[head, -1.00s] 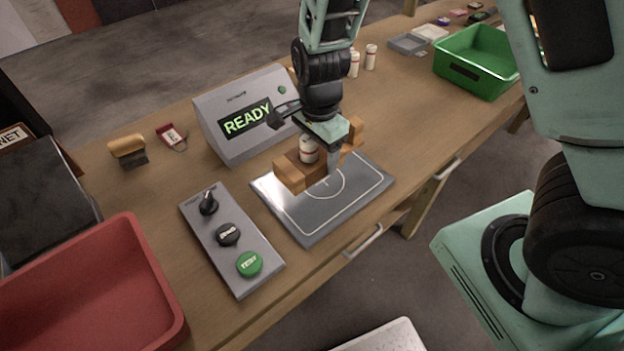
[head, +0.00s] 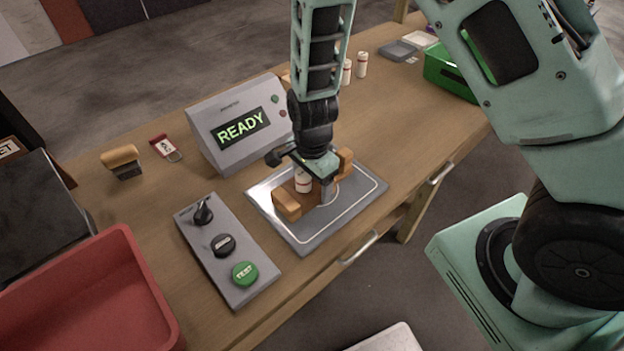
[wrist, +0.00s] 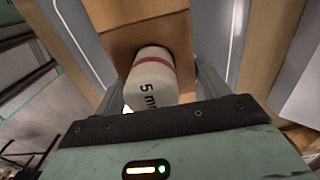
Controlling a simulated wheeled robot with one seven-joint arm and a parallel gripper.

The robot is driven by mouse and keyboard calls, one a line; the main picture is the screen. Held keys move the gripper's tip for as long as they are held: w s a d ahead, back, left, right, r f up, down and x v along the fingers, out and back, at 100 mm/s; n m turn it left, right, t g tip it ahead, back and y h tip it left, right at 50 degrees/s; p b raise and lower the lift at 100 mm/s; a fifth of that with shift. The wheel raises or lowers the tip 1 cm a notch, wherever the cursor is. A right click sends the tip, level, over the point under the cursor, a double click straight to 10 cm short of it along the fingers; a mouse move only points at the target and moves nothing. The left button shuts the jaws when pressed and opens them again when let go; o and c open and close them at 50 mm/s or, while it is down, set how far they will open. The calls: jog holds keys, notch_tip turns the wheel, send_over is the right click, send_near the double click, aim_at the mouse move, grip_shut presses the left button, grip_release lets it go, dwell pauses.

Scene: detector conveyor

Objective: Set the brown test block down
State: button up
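The brown test block (head: 286,204) has raised wooden ends and a white cylinder with a red band (head: 302,181) at its middle. It is at the grey outlined plate (head: 352,212) in the head view, low over it or resting on it; I cannot tell which. My gripper (head: 313,187) points down, with its fingers on either side of the block's middle, shut on it. In the wrist view the brown block (wrist: 120,42) lies between the fingers, and the cylinder (wrist: 152,75) shows part of a "5 m" marking. The block's underside is hidden.
A grey detector console (head: 240,145) reading READY stands behind the plate. A red bin (head: 90,290) is at front left, a green bin (head: 450,75) at back right. White vials (head: 361,65) stand behind.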

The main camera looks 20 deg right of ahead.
jog(key=shift+o, duration=0.9)
jog(key=shift+r, duration=0.1)
notch_tip(320, 180, up, 12)
jog(key=s+a+r+n, duration=0.2)
jog(key=s+r+n, duration=0.3)
jog(key=s+n, duration=0.4)
jog(key=s+a+r+n, duration=0.3)
jog(key=s+r+n, duration=0.1)
jog(key=s+n, duration=0.6)
jog(key=n, duration=0.3)
jog(key=shift+s+r+y, duration=0.3)
jog(key=shift+r, duration=0.1)
